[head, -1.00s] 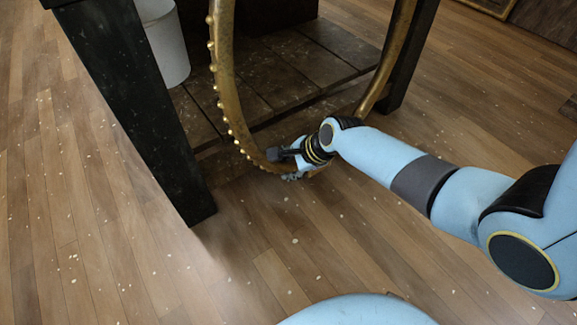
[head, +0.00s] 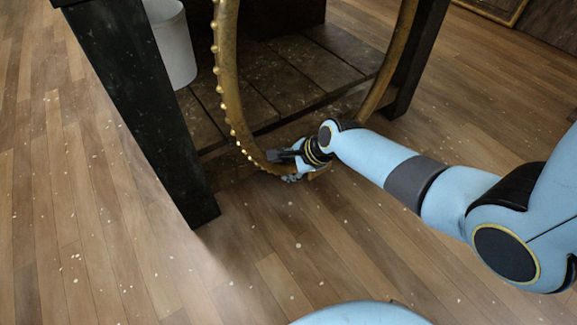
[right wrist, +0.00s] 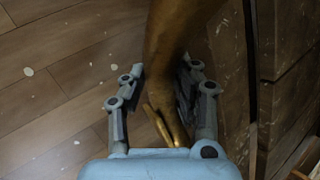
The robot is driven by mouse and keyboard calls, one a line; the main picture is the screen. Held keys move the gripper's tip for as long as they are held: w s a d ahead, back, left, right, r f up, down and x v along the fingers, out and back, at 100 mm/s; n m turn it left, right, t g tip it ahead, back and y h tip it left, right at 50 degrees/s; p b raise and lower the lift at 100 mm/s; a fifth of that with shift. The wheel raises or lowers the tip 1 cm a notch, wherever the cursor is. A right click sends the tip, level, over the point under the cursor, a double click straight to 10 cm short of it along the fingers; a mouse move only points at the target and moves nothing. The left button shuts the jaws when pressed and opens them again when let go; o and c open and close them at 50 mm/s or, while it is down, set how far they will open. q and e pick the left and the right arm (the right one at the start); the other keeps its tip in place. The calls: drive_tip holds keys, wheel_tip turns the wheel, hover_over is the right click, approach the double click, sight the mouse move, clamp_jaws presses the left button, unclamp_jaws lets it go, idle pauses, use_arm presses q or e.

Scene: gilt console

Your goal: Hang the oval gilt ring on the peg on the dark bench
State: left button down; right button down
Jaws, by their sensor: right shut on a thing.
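The oval gilt ring (head: 227,82) stands upright in front of the dark bench (head: 128,100) in the head view, its beaded left side and plain right side running up out of the picture. My right gripper (head: 285,168) is shut on the ring's lowest part. In the right wrist view the gilt ring (right wrist: 170,60) passes between the two fingers of my right gripper (right wrist: 158,105). The peg is not in view. The ring's top is out of the picture. My left gripper is not in view.
A white bucket (head: 172,45) stands on the bench's low slatted shelf (head: 300,75). The bench's dark legs stand left and right of the ring. A gilt frame (head: 495,8) lies at the top right. The wooden floor (head: 230,270) in front is open, with pale flecks.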

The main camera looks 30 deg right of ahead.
drive_tip(key=shift+w, duration=0.1)
idle(0.3)
drive_tip(key=c, duration=0.9)
unclamp_jaws()
drive_tip(key=shift+s, duration=0.2)
drive_tip(key=v, duration=1.2)
drive_tip(key=shift+w, duration=0.1)
